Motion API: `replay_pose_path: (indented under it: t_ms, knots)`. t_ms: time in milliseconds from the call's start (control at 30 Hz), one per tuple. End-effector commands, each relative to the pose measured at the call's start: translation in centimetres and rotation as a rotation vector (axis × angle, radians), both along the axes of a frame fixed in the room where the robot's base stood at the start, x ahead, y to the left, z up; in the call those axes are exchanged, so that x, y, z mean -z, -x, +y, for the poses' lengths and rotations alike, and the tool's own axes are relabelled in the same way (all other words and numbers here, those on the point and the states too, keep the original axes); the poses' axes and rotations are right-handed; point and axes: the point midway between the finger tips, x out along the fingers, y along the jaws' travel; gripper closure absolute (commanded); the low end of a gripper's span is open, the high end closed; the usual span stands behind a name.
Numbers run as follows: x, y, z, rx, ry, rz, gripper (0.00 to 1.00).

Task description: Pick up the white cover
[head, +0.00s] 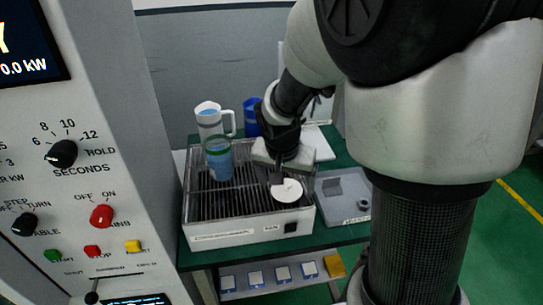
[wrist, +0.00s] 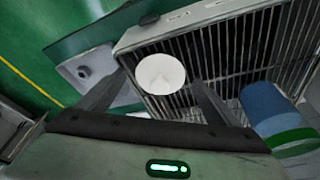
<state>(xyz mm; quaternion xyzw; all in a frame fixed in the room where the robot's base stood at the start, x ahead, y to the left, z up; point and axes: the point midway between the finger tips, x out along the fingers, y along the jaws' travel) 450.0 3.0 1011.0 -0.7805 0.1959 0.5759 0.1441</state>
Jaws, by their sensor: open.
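The white cover (head: 287,191) is a round, pale disc lying on the dark grille of a white box-shaped unit (head: 225,239), near its front right. In the wrist view the white cover (wrist: 160,74) shows just beyond and between the two fingertips. My gripper (head: 279,180) is just above the cover, pointing down. In the wrist view my gripper (wrist: 157,75) has its fingers spread apart with nothing between them but the view of the cover. I cannot tell how high the fingertips are above it.
A blue container with a green band (head: 218,160) stands on the grille, left of my gripper. A clear jug (head: 210,118) and a blue cup (head: 251,117) are behind. A grey tray (head: 333,207) lies to the right on the green table (head: 325,234). A control panel (head: 88,150) stands close on the left.

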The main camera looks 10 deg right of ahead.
Motion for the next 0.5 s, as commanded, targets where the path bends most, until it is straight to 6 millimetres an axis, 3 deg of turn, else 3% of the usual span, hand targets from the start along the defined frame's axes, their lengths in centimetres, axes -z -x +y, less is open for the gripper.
replay_pose_path:
  t_ms: [267,500]
  knots:
    - [0.36,-0.11,-0.08,0.001,-0.001,-0.001,0.15]
    - [0.34,-0.10,-0.06,0.000,0.000,0.000,0.55]
